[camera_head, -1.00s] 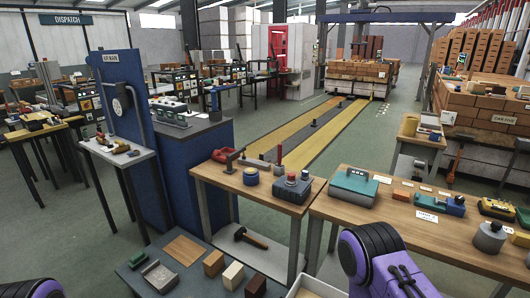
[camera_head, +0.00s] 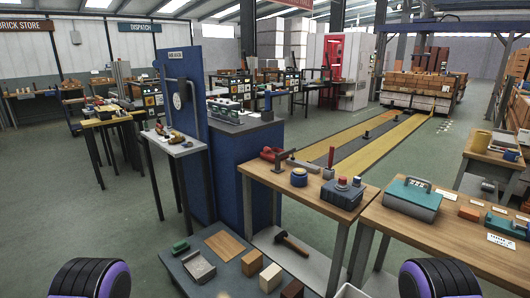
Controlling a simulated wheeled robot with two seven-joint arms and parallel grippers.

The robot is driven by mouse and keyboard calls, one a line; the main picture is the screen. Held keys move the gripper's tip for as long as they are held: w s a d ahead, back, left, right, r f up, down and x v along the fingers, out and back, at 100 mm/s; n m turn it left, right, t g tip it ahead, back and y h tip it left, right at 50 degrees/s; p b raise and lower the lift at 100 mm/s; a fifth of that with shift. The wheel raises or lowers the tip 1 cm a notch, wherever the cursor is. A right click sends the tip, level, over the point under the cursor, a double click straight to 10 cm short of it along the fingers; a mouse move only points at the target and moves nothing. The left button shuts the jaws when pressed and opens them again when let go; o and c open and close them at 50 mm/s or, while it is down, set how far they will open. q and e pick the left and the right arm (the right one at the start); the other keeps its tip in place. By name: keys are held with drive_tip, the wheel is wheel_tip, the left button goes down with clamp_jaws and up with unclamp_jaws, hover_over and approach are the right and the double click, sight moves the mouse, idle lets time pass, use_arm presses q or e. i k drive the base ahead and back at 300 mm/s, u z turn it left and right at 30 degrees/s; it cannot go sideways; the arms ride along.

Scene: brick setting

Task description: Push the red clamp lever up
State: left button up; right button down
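On the wooden bench in the middle, a red clamp-like piece (camera_head: 270,154) lies at the far left edge, with a dark metal bracket (camera_head: 284,159) beside it. Just right of them a short lever with a red grip (camera_head: 331,158) stands roughly upright on a small base. I cannot tell for sure which of these is the red clamp lever. Only purple and black parts of my two arms show at the bottom edge, well short of the bench. Neither gripper is in view.
The wooden bench (camera_head: 318,197) also carries a blue pot (camera_head: 299,177) and a blue-grey box with a red button (camera_head: 342,191). A low grey table (camera_head: 195,275) with blocks stands in front. A blue partition (camera_head: 187,120) rises left. Open green floor lies at left.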

sight(267, 150)
drive_tip(key=u, duration=0.55)
drive_tip(key=i, duration=0.5)
drive_tip(key=u, duration=0.85)
drive_tip(key=i, duration=1.5)
drive_tip(key=z, duration=0.8)
